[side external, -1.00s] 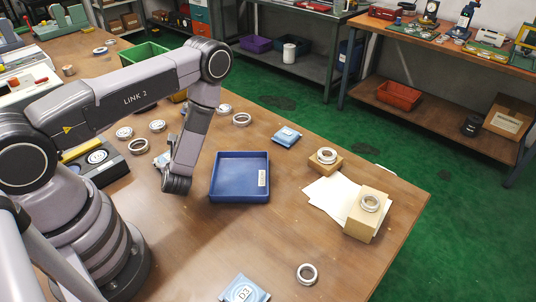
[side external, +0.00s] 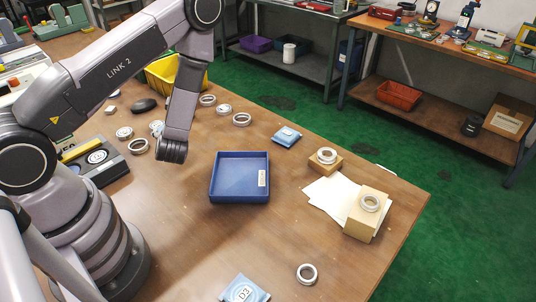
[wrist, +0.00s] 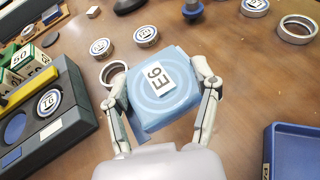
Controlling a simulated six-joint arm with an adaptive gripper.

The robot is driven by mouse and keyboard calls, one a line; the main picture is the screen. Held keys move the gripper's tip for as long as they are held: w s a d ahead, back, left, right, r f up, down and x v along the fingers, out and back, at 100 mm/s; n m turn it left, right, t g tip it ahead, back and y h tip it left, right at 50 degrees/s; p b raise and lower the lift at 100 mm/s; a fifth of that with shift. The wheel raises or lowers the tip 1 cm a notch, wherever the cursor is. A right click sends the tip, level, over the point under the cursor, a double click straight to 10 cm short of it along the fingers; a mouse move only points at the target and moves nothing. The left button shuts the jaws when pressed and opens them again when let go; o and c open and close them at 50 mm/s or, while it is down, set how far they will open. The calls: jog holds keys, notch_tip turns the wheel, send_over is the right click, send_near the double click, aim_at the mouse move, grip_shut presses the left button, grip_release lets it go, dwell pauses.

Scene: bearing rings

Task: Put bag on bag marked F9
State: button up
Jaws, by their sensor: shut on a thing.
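In the wrist view, my gripper (wrist: 165,95) is shut on a light blue bag (wrist: 178,108) whose white label appears to read E6. The fingers press on its left and right sides, and the bag is above the table. A blue bag marked D3 (side external: 244,289) lies at the front edge of the picture. I cannot make out an F9 mark on any bag.
The empty blue tray (side external: 232,185) stands mid-table. Several bearing rings (side external: 242,119) lie behind it. Rings on cardboard boxes (side external: 360,223) and white papers stand at the right. A dark label fixture (wrist: 62,125) is left of the held bag. Bare wood lies around the tray.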

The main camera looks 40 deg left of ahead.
jog(key=w+d+r+m+t+h, duration=0.3)
jog(key=w+d+m+h, duration=0.1)
jog(key=w+d, duration=0.4)
jog(key=w+d+r+m+t+h, duration=0.3)
jog(key=w+d+m+t, duration=0.15)
jog(key=w+d, duration=0.4)
send_over(287, 133)
jog(key=shift+g, duration=0.35)
jog(key=f, duration=0.6)
jog(key=s+f, duration=0.1)
jog(key=f, duration=0.2)
jog(key=shift+w+f, duration=0.2)
jog(key=shift+w, duration=0.05)
jog(key=shift+w+f, duration=0.15)
jog(key=shift+f, duration=0.8)
jog(key=shift+w+f, duration=0.1)
jog(key=shift+f, duration=0.85)
jog(key=shift+f, duration=0.1)
jog(key=o, duration=1.2)
jog(key=shift+o, duration=0.2)
